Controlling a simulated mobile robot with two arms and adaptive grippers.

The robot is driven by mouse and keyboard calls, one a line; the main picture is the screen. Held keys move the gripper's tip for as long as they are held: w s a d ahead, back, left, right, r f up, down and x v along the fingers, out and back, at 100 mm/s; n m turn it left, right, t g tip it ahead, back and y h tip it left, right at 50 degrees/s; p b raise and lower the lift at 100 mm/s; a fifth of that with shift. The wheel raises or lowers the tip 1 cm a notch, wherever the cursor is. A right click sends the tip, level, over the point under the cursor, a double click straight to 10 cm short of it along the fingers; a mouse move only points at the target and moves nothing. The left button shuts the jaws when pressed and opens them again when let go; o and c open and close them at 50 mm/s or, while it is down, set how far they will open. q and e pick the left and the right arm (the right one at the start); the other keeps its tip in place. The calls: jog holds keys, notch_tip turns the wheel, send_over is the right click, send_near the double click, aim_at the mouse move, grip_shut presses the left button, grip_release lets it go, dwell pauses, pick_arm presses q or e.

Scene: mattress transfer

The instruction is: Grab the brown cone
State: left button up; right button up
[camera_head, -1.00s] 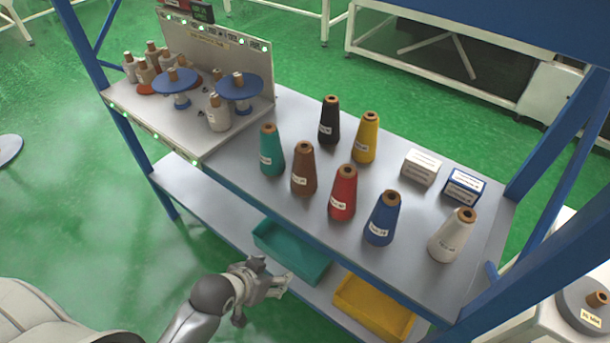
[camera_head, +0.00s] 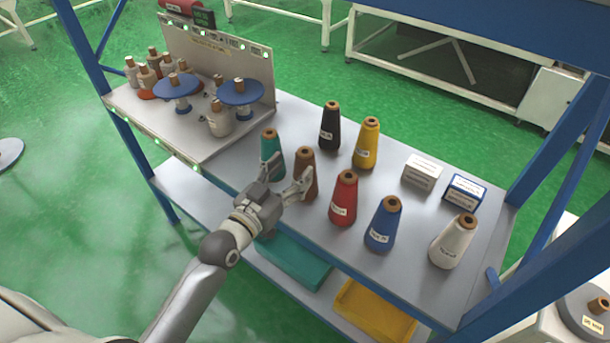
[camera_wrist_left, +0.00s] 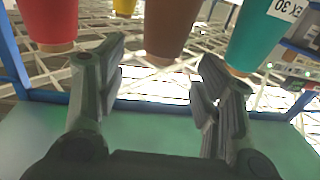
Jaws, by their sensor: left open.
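The brown cone (camera_head: 306,162) stands upright on the grey table top, between the teal cone (camera_head: 272,143) and the red cone (camera_head: 343,200). My left gripper (camera_head: 289,174) is open and empty at the front of the table. One finger is near the teal cone and the other overlaps the lower brown cone in the head view. In the left wrist view the brown cone (camera_wrist_left: 173,28) lies ahead, between the two spread fingers (camera_wrist_left: 158,88). I cannot tell whether a finger touches it. My right gripper is not in view.
Black (camera_head: 330,128), yellow (camera_head: 366,145), blue (camera_head: 383,225) and white (camera_head: 453,242) cones stand around on the table. Two small boxes (camera_head: 422,174) are at the right. A rack with spools (camera_head: 219,122) is at the left. A teal bin (camera_head: 292,262) and yellow bin (camera_head: 372,312) sit below.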

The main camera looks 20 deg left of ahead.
aim_at(300, 159)
pick_arm(q)
jog(key=shift+x, duration=0.8)
jog(key=shift+w+d+r+p, duration=0.1)
jog(key=shift+w+r+p, duration=0.05)
jog(key=shift+w+p, duration=0.2)
jog(key=p+x, duration=0.1)
jog(key=x, duration=0.2)
jog(key=shift+w, duration=0.8)
grip_shut()
